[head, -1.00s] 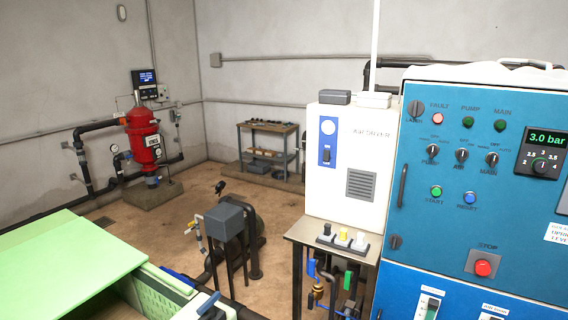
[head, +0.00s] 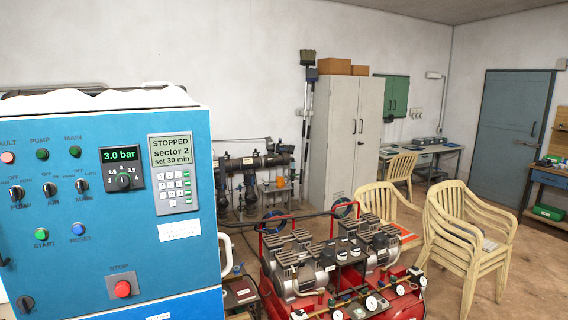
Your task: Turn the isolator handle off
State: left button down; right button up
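The blue control cabinet (head: 105,240) fills the left of the head view. Its MAIN selector switch (head: 82,186) sits at the right end of a row with the AIR switch (head: 50,189) and the PUMP switch (head: 17,194). A black rotary knob (head: 25,303) is at the lower left of the door. I cannot tell whether any of these is the isolator handle; no readable label says so. The display panel (head: 172,160) reads STOPPED, sector 2, set 30 min. A red STOP button (head: 122,289) is below. Neither of my grippers is in view.
A red compressor unit (head: 385,300) with several pumps stands right of the cabinet. Stacked cream chairs (head: 465,240) stand farther right, with a tall grey cabinet (head: 341,140) behind. Bare floor (head: 520,270) shows at the right. A blue door (head: 510,130) is in the far wall.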

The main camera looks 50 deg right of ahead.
aim_at(221, 170)
jog(key=k+l+z, duration=0.1)
jog(key=l, duration=0.65)
jog(key=k+l+z, duration=0.1)
jog(key=l, duration=0.65)
jog(key=k+l+z, duration=0.1)
jog(key=l, duration=0.7)
